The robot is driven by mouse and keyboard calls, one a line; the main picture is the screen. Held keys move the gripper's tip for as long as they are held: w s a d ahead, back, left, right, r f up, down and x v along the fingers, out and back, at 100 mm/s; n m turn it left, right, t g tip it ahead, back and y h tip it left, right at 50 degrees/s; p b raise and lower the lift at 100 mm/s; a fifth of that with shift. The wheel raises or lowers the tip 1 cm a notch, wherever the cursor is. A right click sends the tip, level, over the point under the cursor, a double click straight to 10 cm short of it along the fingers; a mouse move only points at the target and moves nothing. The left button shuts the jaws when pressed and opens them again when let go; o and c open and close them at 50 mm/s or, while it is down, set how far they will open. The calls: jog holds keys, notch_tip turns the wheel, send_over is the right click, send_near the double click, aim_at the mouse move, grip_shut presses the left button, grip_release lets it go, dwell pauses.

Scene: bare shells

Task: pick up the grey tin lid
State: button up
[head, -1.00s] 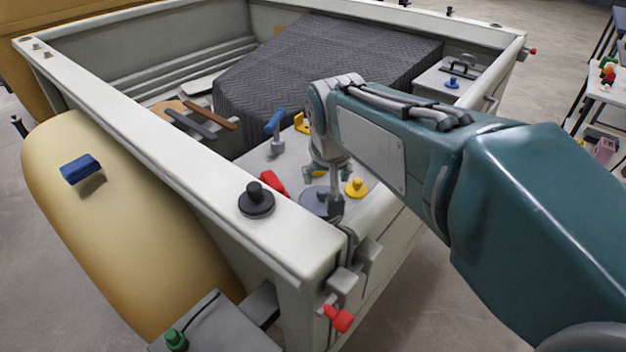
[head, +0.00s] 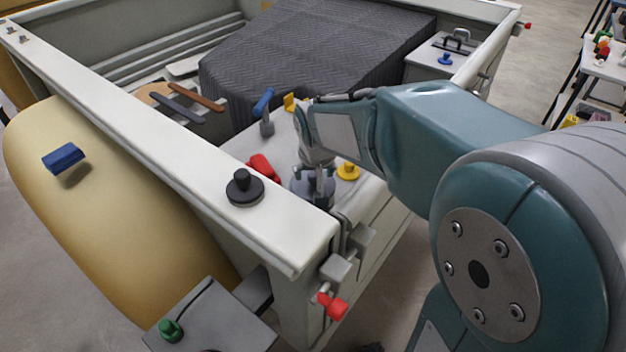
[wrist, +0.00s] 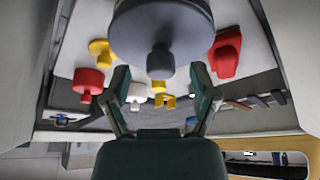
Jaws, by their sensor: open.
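The grey tin lid (wrist: 187,32) is a round grey disc with a knob, at the top middle of the wrist view. In the head view the lid (head: 298,192) lies on the light surface near the truck bed's near corner, partly hidden behind my gripper (head: 315,186). My gripper in the wrist view (wrist: 161,74) is open, with a fingertip on each side of the lid's knob. I cannot tell whether the fingers touch it.
A red piece (head: 263,167) and a yellow knobbed lid (head: 348,171) lie close to the grey lid. A black knobbed lid (head: 244,190) sits on the wall rim (head: 180,125). A blue-handled tool (head: 264,105) stands behind. A dark quilted block (head: 310,60) fills the middle.

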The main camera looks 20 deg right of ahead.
jog(key=shift+w+f, duration=0.25)
jog(key=shift+f, duration=0.3)
jog(key=shift+a, duration=0.1)
jog(key=c, duration=1)
jog(key=shift+r, duration=0.15)
jog(key=shift+c, duration=0.2)
